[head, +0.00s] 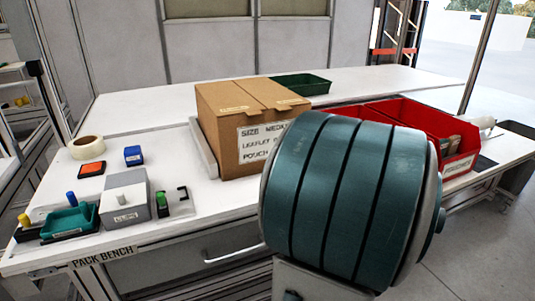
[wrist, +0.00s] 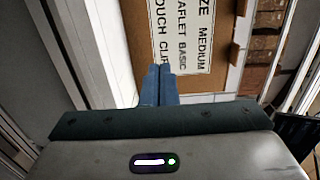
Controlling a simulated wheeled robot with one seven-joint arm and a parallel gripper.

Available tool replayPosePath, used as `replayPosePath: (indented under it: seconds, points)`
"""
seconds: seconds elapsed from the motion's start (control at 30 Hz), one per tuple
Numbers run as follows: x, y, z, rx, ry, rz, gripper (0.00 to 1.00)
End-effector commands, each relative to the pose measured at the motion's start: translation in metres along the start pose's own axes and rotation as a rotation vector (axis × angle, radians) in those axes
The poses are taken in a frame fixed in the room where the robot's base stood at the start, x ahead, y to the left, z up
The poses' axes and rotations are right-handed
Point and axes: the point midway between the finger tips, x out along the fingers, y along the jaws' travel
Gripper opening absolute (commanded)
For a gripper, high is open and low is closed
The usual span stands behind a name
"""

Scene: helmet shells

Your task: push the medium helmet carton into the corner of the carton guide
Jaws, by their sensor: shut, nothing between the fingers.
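The medium helmet carton (head: 235,130) is a closed brown box standing upright on the bench, with a white "SIZE MEDIUM" label on its front face. The carton guide (head: 203,148) shows as a pale rail along the carton's left side; its corner is hidden behind the carton. In the wrist view the labelled face of the carton (wrist: 142,35) fills the upper middle. My gripper (wrist: 159,68) is shut and empty, its blue fingertips in front of that face by the label's left edge. I cannot tell whether they touch it. My arm hides the gripper in the head view.
A red bin (head: 405,108) with things in it stands to the right of the carton, and a green tray (head: 303,84) behind it. A tape roll (head: 86,148), a blue block (head: 133,155) and a grey box (head: 125,198) stand on the left. Clear bench lies between.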

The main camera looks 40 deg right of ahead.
Motion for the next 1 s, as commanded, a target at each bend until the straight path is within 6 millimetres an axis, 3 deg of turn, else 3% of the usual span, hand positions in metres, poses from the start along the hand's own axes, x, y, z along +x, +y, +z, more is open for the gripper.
replayPosePath:
  seconds: [0.47,0.8,1.0]
  points:
    - [0.022,-0.006,0.001,0.003,0.001,0.002,0.00]
    - [0.088,0.001,0.001,-0.003,0.000,-0.002,0.00]
    - [0.108,0.000,0.000,-0.002,0.003,0.000,0.00]
